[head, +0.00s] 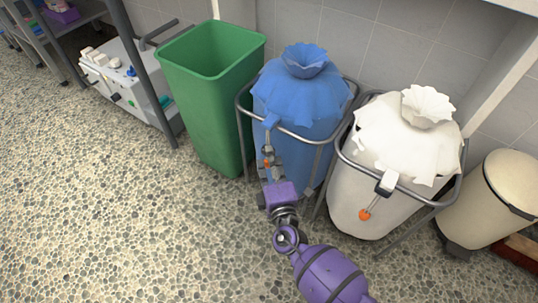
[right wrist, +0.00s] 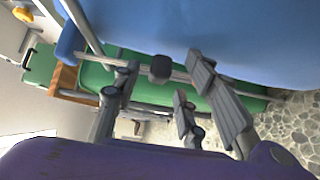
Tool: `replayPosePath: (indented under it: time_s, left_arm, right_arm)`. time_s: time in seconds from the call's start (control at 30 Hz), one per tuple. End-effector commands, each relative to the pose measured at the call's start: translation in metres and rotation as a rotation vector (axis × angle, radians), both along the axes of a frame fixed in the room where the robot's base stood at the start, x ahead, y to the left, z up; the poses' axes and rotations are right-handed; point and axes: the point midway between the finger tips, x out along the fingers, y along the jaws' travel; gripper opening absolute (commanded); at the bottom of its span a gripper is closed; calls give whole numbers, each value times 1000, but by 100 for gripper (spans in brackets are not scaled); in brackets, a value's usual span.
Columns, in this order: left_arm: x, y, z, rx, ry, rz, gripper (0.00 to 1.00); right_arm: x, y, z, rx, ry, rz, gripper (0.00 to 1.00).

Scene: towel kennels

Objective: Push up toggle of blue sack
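The blue sack (head: 300,100) stands upright in a grey metal frame, its gathered top tied. A blue tab (head: 271,121) hangs at its front left over the frame's rim, with a small orange piece (head: 266,163) lower down. My right gripper (head: 267,150) is at the sack's front left, just below the tab. In the right wrist view its fingers (right wrist: 165,98) are spread, with the sack (right wrist: 230,40) alongside. A dark knob (right wrist: 160,68) shows between the fingertips, probably the toggle; I cannot tell whether they touch it. My left gripper is out of view.
A green bin (head: 210,100) stands close on the left. A white sack (head: 385,150) in a like frame stands close on the right, with an orange tag (head: 366,214). A cream bin (head: 495,195) is farther right. The pebbled floor (head: 130,220) in front is clear.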

Motion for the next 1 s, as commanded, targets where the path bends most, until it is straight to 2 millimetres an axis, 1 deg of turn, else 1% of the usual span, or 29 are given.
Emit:
replayPosePath:
  time_s: [0.03,0.2,0.5,0.8,1.0]
  left_arm:
    - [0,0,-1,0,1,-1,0]
    - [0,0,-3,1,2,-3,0]
    - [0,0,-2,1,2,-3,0]
    - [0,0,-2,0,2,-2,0]
    - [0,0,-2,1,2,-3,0]
  right_arm:
    - [7,1,0,0,0,0,39]
    - [18,3,0,1,1,1,39]
    - [19,3,0,1,1,0,39]
    - [19,3,0,1,1,0,0]
    - [19,3,0,1,1,0,0]
